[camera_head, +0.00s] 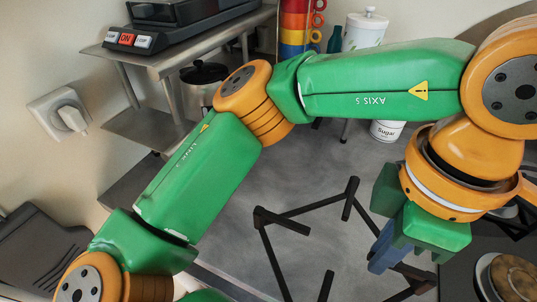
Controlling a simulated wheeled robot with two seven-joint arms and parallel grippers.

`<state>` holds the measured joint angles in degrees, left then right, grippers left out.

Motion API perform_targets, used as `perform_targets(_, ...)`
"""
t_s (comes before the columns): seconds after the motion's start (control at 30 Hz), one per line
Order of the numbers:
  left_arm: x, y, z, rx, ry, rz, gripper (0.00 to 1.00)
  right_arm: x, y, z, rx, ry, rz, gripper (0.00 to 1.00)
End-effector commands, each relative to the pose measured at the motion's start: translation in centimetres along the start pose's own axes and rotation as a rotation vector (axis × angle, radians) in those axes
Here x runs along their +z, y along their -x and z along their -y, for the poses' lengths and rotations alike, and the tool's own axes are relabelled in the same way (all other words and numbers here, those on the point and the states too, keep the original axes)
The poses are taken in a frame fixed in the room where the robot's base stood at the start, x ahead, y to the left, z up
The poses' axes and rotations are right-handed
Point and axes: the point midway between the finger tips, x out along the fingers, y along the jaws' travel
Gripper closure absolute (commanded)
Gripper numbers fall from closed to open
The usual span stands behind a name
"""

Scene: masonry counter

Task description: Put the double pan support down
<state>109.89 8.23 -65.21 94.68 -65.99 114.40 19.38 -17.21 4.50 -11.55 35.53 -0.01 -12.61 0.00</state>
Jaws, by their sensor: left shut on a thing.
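The double pan support (280,219) is a dark frame of thin bars with short posts at its corners. It is in the lower middle of the head view, over the grey counter top (225,245). My left gripper (384,254) has blue fingers and points down at the frame's right side. It is shut on the support there. The fingers hide part of the gripped bar. I cannot tell whether the posts touch the counter. The frame's lower edge runs out of the picture. My right gripper is not in view.
A steel shelf (165,62) is at upper left. A dark surface with round items (512,277) lies at lower right. Counter left of the frame is clear.

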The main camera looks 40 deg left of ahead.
Motion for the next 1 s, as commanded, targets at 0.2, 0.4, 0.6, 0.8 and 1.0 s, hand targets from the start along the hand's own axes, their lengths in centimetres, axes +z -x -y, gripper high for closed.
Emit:
perform_targets(0.2,-4.2,-1.9,-2.7,-0.004,0.010,-0.002,1.00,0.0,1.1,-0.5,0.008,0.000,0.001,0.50)
perform_targets(0.4,-9.1,-5.8,-5.8,-0.006,0.009,-0.004,1.00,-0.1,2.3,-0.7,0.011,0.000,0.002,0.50)
perform_targets(0.6,-11.1,-9.0,-7.3,-0.003,0.006,-0.001,1.00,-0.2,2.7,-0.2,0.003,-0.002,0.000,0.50)
perform_targets(0.8,-11.7,-12.0,-7.6,-0.005,0.003,-0.003,1.00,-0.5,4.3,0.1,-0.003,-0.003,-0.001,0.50)
perform_targets(1.0,-11.7,-13.1,-7.7,0.001,0.004,0.000,1.00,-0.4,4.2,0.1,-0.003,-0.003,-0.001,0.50)
